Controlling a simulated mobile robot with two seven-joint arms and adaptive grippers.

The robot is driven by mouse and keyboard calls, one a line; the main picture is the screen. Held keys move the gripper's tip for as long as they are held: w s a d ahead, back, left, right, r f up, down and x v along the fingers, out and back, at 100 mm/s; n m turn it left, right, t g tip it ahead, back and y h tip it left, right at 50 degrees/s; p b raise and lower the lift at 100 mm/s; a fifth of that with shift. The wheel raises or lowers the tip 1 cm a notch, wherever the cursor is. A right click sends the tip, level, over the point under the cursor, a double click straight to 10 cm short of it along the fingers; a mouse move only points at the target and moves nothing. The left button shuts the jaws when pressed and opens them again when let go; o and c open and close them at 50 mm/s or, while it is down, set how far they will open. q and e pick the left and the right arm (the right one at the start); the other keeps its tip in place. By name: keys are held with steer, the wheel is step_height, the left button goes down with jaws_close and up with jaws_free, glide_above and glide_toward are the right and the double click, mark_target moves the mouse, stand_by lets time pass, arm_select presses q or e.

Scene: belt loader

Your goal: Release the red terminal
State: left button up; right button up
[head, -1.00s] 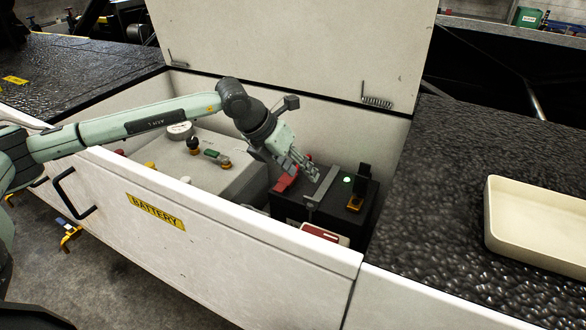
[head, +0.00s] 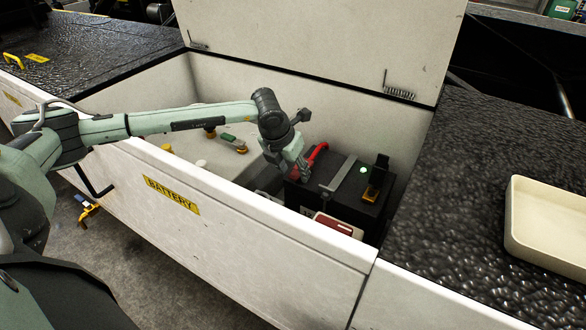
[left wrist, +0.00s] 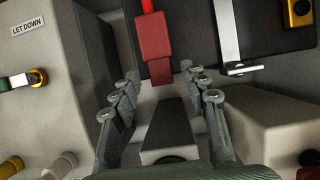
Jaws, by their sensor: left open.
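The red terminal (head: 315,157) is a red clamp at the left edge of the black battery (head: 335,209), inside the open white battery compartment. In the left wrist view, the red terminal (left wrist: 153,48) lies over the battery's edge, with a red strip running up from it. My left gripper (head: 300,174) is open beside it, fingers pointing down. In the wrist view, the fingertips of the left gripper (left wrist: 160,88) stand apart either side of the clamp's lower end; I cannot tell whether they touch it. Part of the clamp is hidden behind the gripper in the head view. My right gripper is not in view.
A metal strap (head: 340,174) crosses the battery. A black and orange clamp (head: 375,180) stands at its right. A grey control box (left wrist: 45,90) with knobs is on the left. The compartment's front wall (head: 230,240) and raised lid (head: 320,40) bound the space. A cream tray (head: 515,225) lies at right.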

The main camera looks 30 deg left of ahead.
arm_select(q)
steer(key=shift+c, duration=0.4)
jaws_close()
steer(key=shift+r, duration=0.15)
